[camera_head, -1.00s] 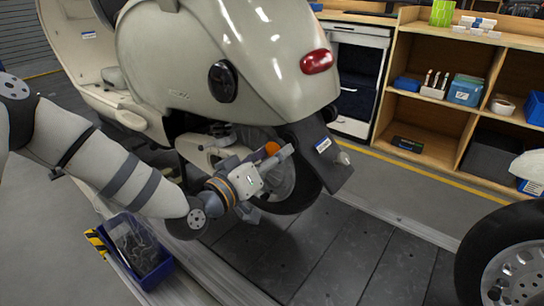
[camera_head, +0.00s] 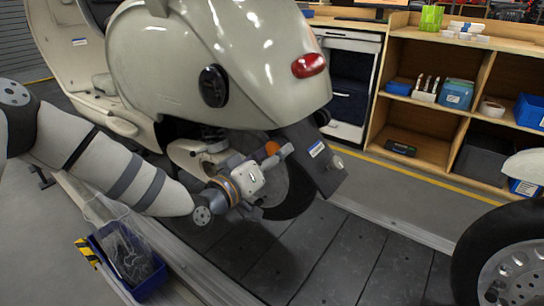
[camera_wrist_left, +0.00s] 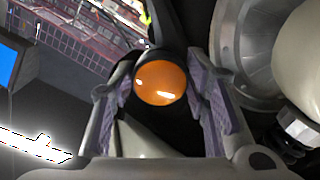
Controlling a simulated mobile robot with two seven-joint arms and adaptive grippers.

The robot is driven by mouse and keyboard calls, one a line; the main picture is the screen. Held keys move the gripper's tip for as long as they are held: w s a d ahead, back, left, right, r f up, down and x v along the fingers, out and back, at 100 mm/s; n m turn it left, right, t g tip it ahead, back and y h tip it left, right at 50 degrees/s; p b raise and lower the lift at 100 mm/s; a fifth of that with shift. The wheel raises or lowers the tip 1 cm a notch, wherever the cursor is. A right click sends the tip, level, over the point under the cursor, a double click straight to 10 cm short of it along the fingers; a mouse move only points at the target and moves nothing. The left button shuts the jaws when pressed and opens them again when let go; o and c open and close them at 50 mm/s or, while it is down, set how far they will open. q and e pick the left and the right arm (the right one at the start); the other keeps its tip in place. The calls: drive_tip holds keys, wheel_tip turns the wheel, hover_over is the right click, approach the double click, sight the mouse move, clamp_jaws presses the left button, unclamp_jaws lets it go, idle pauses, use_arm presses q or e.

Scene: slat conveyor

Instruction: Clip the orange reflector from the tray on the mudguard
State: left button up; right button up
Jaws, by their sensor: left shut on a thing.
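My left gripper (camera_head: 275,155) is shut on the round orange reflector (camera_head: 272,147) in the head view, beside the scooter's rear wheel. In the left wrist view the orange reflector (camera_wrist_left: 160,82) sits in a dark round holder between the two fingers (camera_wrist_left: 165,105). The dark mudguard (camera_head: 314,158) with a small label hangs behind the scooter's tail, just right of the fingertips. I cannot tell whether the reflector touches it. The blue tray (camera_head: 148,288) with clear bags stands at the lower left. My right gripper is not in view.
The cream scooter body (camera_head: 190,65) with a red tail light hangs over my left gripper. The rear wheel (camera_head: 298,190) is close by. Another wheel (camera_head: 505,255) stands at the right. Wooden shelves (camera_head: 425,150) are behind. The dark conveyor slats (camera_head: 330,255) are clear.

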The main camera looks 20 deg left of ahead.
use_arm(q)
drive_tip(key=shift+w, duration=0.1)
idle(0.7)
drive_tip(key=o, duration=1)
